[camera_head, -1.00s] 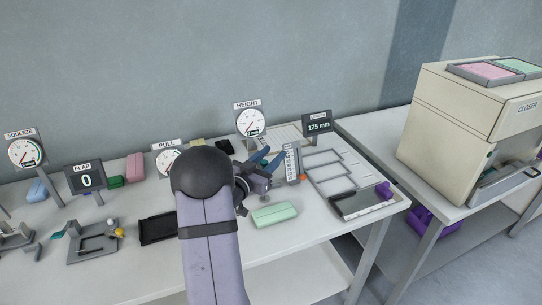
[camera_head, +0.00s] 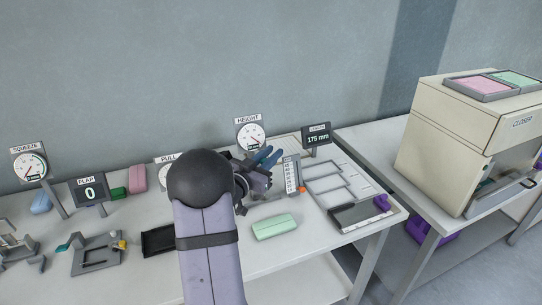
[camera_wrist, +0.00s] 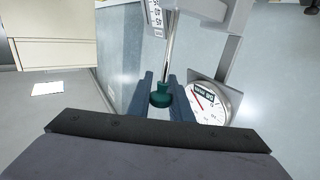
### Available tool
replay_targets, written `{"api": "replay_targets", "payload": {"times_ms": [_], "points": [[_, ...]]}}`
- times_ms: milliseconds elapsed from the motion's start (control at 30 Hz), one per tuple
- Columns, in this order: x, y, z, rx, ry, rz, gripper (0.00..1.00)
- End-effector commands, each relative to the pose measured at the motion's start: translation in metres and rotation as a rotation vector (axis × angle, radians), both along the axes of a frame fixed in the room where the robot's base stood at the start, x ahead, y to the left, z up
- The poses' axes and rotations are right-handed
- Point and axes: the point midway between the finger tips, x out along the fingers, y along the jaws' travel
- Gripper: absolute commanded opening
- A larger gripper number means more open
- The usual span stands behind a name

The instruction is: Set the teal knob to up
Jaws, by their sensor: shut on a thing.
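The teal knob (camera_wrist: 160,96) sits at the end of a shiny rod (camera_wrist: 170,45) in the wrist view. My gripper (camera_wrist: 161,100) is shut on it, with one blue-grey finger on either side. In the head view my gripper (camera_head: 266,157) is at the height station, below the HEIGHT dial, and the knob cannot be made out there. The HEIGHT dial (camera_head: 250,137) stands just behind; a round dial (camera_wrist: 212,103) also shows close to the right finger in the wrist view.
A white scale strip (camera_head: 291,174) stands right of my gripper. A mint-green block (camera_head: 274,227) lies in front. The LENGTH display (camera_head: 317,137) reads 175 mm. Framed trays (camera_head: 330,182) lie to the right. A beige machine (camera_head: 450,140) stands on the right-hand table.

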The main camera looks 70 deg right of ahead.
Motion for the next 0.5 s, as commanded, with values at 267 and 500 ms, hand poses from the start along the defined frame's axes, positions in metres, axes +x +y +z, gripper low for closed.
{"api": "replay_targets", "payload": {"times_ms": [267, 500], "points": [[0.0004, -0.0009, 0.0055, -0.014, -0.003, -0.001, 0.38], [0.0017, 0.0040, 0.0040, -0.012, -0.003, 0.001, 0.38]]}}
